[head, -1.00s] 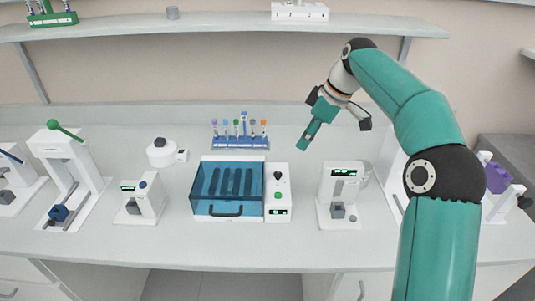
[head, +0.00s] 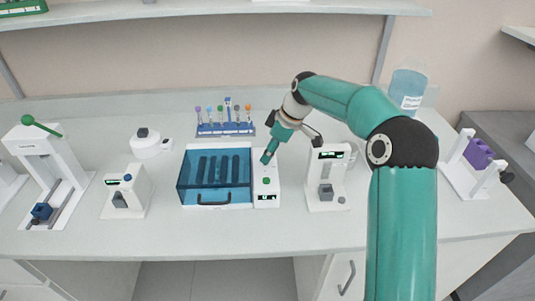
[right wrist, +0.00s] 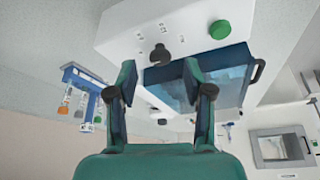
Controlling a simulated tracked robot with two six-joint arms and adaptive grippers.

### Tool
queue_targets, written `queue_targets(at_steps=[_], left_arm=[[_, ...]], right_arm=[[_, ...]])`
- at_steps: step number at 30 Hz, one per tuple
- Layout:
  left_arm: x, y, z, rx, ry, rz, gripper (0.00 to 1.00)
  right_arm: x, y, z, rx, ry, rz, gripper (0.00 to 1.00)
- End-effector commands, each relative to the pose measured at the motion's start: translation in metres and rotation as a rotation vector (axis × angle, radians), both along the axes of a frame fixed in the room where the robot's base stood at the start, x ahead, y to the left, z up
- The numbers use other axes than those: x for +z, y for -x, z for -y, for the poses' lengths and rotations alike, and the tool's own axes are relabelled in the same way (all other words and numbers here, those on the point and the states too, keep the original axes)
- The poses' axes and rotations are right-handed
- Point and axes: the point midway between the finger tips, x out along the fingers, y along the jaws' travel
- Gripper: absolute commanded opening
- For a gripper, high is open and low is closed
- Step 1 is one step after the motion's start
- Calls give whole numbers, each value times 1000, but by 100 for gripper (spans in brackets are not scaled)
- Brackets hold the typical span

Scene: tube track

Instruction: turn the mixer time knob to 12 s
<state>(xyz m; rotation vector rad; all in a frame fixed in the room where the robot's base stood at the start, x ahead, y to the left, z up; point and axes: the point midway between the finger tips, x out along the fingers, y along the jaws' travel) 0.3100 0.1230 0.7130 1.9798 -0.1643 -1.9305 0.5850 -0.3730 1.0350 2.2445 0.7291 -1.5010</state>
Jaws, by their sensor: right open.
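The mixer (head: 213,180) with the blue see-through lid stands mid-bench. Its white control panel (head: 261,191) on the right side carries a green button (head: 266,181) and a small lit display (head: 266,197), too small to read. My right gripper (head: 266,158) points down at the panel's back part and hides the knob there. In the right wrist view the dark knob (right wrist: 160,54) sits between and beyond the open, empty fingertips (right wrist: 159,72), apart from both. Small marks ring the knob; I cannot read them. My left gripper is out of view.
A rack of coloured tubes (head: 225,128) stands behind the mixer. A white device with a display (head: 328,178) is close to the right, near my forearm. Another small white device (head: 127,190) is to the left. The bench front is clear.

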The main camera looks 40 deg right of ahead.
Motion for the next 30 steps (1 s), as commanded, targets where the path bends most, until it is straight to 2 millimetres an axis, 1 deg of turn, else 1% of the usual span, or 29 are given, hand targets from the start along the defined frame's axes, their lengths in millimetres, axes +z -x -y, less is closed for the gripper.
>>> queue_targets(at_steps=[1, 6, 16, 25, 30], left_arm=[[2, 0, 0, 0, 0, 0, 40], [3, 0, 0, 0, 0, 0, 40], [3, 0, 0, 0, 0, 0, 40], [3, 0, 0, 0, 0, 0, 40], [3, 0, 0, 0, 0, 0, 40]], right_arm=[[-6, -2, -2, 0, -1, -3, 51], [-18, -5, -4, -2, 0, -1, 51], [-21, -6, -4, -2, 0, 0, 51], [-20, -7, -4, -1, 0, 0, 1], [-20, -7, -4, -4, 0, 1, 0]])
